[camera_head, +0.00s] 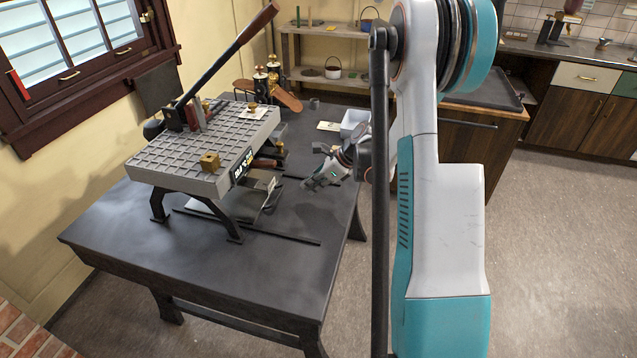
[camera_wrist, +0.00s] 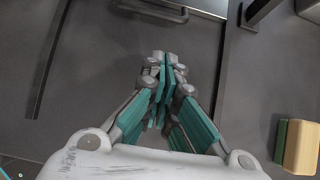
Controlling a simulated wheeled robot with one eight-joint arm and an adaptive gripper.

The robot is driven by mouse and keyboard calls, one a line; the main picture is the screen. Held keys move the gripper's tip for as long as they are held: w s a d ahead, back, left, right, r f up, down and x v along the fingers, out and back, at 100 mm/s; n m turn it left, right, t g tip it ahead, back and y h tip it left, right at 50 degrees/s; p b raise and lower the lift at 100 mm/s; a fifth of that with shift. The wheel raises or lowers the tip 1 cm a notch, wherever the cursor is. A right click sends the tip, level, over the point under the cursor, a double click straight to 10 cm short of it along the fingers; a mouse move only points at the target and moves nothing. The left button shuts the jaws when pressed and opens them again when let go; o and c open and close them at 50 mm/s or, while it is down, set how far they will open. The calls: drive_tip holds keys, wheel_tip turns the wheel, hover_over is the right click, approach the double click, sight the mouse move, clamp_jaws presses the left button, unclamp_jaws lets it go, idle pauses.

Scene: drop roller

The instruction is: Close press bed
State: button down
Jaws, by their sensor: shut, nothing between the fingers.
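The press stands on a dark table (camera_head: 130,235). Its thick grey gridded slab (camera_head: 150,172) rests on dark legs and carries a long lever (camera_head: 225,55) with a brown handle, raised at an angle. Below the slab is a low dark plate (camera_head: 268,200) near thin rails (camera_head: 285,236); I cannot tell which part is the bed. My gripper (camera_head: 308,184) is right of the press, low over the table and apart from the slab. In the wrist view my gripper (camera_wrist: 163,72) is shut and empty, with a grey handle-like bar (camera_wrist: 153,11) beyond its tips.
A dark rail (camera_wrist: 45,68) lies left in the wrist view, and a tan-and-green block (camera_wrist: 300,147) lies right. A pale blue bin (camera_head: 354,122) stands behind my gripper. A shelf (camera_head: 310,78) is at the wall. The table's front is clear.

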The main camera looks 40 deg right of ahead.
drive_tip(key=w+a+f, duration=0.1)
drive_tip(key=w+a+f+b, duration=0.1)
drive_tip(key=w+a, duration=0.1)
drive_tip(key=shift+w+f+b, duration=0.25)
drive_tip(key=shift+f+b, duration=0.05)
drive_tip(key=shift+f, duration=0.1)
drive_tip(key=shift+w+a, duration=0.25)
drive_tip(key=shift+w, duration=0.2)
drive_tip(key=shift+w, duration=0.1)
drive_tip(key=w+a, duration=0.2)
drive_tip(key=w, duration=0.1)
drive_tip(key=shift+w+a, duration=0.1)
drive_tip(key=shift+a, duration=0.2)
drive_tip(key=shift+d, duration=0.1)
